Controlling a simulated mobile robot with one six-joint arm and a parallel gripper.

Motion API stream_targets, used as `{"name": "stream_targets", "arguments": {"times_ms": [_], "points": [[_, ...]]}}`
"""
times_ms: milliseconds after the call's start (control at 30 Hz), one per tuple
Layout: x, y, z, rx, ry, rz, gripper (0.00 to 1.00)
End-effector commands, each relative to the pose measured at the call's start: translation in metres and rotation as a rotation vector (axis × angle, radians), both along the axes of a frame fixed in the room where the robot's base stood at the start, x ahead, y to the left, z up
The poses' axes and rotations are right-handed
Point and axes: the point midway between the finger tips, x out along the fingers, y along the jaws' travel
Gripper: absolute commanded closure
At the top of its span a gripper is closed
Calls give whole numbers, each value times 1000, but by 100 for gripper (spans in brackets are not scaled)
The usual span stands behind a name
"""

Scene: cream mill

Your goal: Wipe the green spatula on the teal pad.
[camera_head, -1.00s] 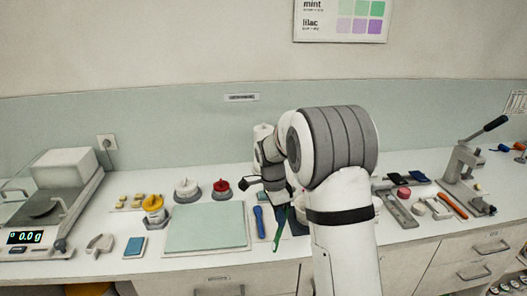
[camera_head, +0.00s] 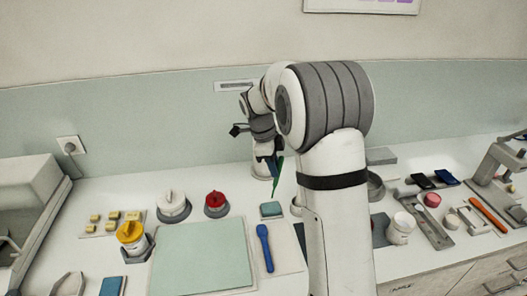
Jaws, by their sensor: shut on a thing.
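The green spatula (camera_head: 278,175) hangs from my gripper (camera_head: 270,156), tilted, its lower end pointing down. My gripper is shut on it, with its fingers partly hidden by the arm. The small teal pad (camera_head: 271,210) lies on the counter below the spatula, near the right back corner of the pale green mat. The spatula appears above the pad and apart from it. How high it is I cannot tell.
The pale green mat (camera_head: 203,257) is bare. A blue spatula (camera_head: 264,247) lies to its right. A red-topped pot (camera_head: 216,203) and a white-topped pot (camera_head: 173,204) stand behind the mat. A yellow-topped jar (camera_head: 131,239) stands to its left.

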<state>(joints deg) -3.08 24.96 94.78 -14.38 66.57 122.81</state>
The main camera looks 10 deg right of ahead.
Motion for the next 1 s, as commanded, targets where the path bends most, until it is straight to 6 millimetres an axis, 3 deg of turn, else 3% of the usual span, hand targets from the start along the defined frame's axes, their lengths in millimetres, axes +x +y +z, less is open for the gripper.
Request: {"name": "stream_targets", "arguments": {"times_ms": [267,733,1000], "points": [[0,5,-5,-7,-3,-4,100],[0,10,-42,-5,-2,7,100],[0,10,-47,-5,-2,8,100]]}}
